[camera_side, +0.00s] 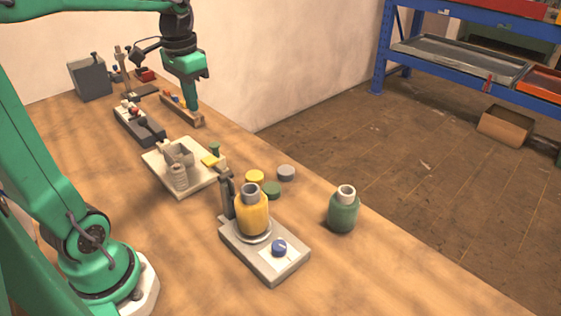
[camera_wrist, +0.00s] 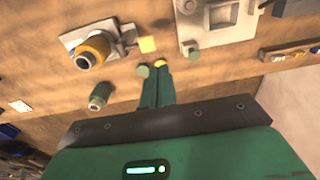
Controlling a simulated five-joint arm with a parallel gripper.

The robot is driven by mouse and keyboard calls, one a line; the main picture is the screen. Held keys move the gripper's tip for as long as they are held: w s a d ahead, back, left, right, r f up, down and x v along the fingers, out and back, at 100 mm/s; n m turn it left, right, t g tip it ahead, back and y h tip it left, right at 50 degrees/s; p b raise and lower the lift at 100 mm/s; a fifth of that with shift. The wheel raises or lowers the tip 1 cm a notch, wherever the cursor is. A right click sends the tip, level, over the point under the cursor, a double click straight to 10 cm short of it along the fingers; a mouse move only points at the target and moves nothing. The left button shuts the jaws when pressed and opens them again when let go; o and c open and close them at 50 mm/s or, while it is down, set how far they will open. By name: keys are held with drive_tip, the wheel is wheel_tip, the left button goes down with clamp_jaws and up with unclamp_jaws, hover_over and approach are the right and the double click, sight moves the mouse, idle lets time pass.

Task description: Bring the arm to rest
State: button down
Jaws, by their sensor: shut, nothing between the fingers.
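My arm reaches over the wooden table, and my gripper (camera_side: 191,104) points down above its far half, apart from the things around it. In the wrist view the green fingers (camera_wrist: 158,88) are together, with nothing held between them. In the side view the fingertips overlap the wooden rack (camera_side: 183,111) with small coloured pieces. The height between them is hard to judge.
A yellow bottle (camera_side: 251,213) stands on a grey device with a blue knob (camera_side: 279,247). A green bottle (camera_side: 343,210) stands right of it. Yellow (camera_side: 255,176), green (camera_side: 272,190) and grey (camera_side: 286,172) discs lie behind. A pale plate (camera_side: 155,172) carries fittings. A wall borders the far side.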

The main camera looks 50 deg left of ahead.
drive_tip(key=s+d+f+t, duration=0.3)
drive_tip(key=s+d+t, duration=0.2)
drive_tip(key=d, duration=0.6)
drive_tip(key=shift+s, duration=1.4)
